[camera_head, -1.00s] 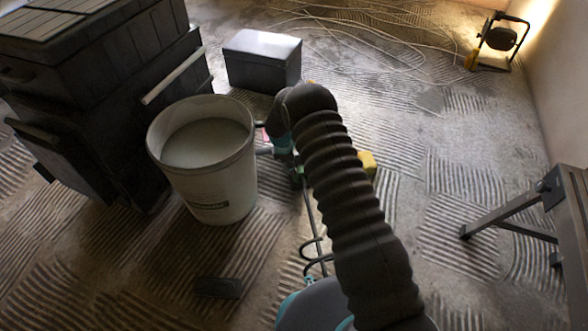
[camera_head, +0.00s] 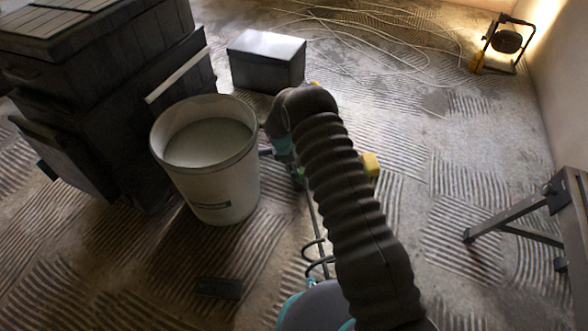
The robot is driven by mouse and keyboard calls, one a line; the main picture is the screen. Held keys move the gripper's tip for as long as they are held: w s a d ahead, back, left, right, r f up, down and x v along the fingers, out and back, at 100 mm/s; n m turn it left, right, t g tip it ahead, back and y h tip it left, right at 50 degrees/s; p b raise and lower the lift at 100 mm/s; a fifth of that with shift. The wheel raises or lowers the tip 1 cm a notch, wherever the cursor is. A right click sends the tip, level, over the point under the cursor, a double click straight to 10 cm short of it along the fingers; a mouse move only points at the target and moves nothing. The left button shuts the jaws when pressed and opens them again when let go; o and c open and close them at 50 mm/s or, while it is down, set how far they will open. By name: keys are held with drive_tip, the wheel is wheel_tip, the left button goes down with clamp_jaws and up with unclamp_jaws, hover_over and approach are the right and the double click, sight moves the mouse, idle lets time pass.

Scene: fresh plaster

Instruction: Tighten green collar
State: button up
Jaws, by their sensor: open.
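My arm in its dark ribbed sleeve reaches forward over the floor, just right of the white bucket. My gripper (camera_head: 283,158) is at its far end, below the teal wrist, and is open. Its fingers are small, dark and mostly hidden by the wrist. A small green part (camera_head: 298,177), perhaps the green collar, shows just below it at the top of a thin grey rod (camera_head: 317,220). I cannot tell whether the fingers are around the green part or apart from it. A yellow piece (camera_head: 371,164) sticks out to the right behind my sleeve.
The white bucket (camera_head: 217,192) with grey contents stands close left of my wrist. Dark stacked boxes (camera_head: 95,100) stand further left, a grey metal box (camera_head: 266,62) behind. A work lamp (camera_head: 502,42) and a dark trestle (camera_head: 510,212) are at right. The ridged floor between is clear.

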drive_tip(key=v, duration=1.1)
drive_tip(key=shift+r, duration=0.3)
drive_tip(key=shift+s+a, duration=0.1)
drive_tip(key=shift+f, duration=0.1)
drive_tip(key=c, duration=0.5)
drive_tip(key=d+m+g+y, duration=0.1)
drive_tip(key=d+m, duration=0.2)
drive_tip(key=d+f+m+g+y+p, duration=0.1)
drive_tip(key=d+m+y, duration=0.1)
drive_tip(key=m, duration=0.1)
drive_tip(key=s+d+f+m+g+y, duration=0.1)
drive_tip(key=d+m+y, duration=0.1)
drive_tip(key=d+m, duration=0.1)
drive_tip(key=shift+s+d+f+g, duration=0.1)
drive_tip(key=shift+d+f+g, duration=0.1)
drive_tip(key=shift+d+g, duration=0.15)
clamp_jaws()
drive_tip(key=w+d+r+m+t+y+p, duration=0.2)
drive_tip(key=w+d+m+y, duration=0.2)
drive_tip(key=d+m+y, duration=0.4)
drive_tip(key=shift+m+h, duration=0.5)
drive_tip(key=x, duration=1.4)
drive_tip(key=shift+a+r, duration=0.15)
drive_tip(key=shift+a, duration=0.45)
